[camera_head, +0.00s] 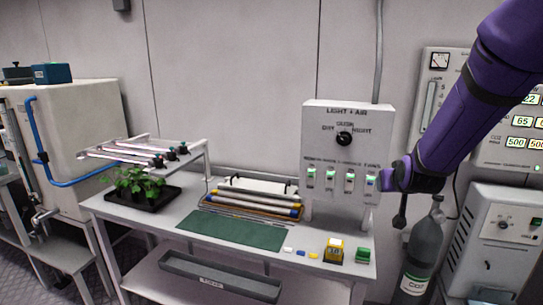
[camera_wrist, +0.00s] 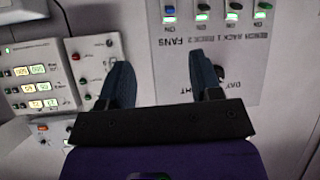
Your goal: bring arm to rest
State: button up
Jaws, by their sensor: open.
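My purple arm (camera_head: 480,95) reaches in from the upper right in the head view. My gripper (camera_head: 388,180) is at the right edge of the light and air panel (camera_head: 345,118), level with its row of switches. In the wrist view my gripper (camera_wrist: 161,76) is open, with two dark fingers apart and nothing between them. The panel (camera_wrist: 238,45) shows upside down beyond the fingers, with lit switches along the top. I cannot tell whether a finger touches the panel.
A bench (camera_head: 130,214) below holds a plant tray (camera_head: 150,200), a green mat (camera_head: 236,229), rolled tubes and small coloured blocks. Instrument boxes (camera_head: 505,225) are on the right wall. A large tank (camera_head: 75,135) stands left.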

jog(key=s+a+r+g+y, duration=0.1)
jog(key=s+r+g, duration=0.2)
jog(key=s, duration=1.4)
jog(key=s+r+n+g+y, duration=0.1)
jog(key=s+r+g, duration=0.2)
jog(key=s+r, duration=0.6)
jog(key=s, duration=0.7)
jog(key=shift+s+a, duration=0.4)
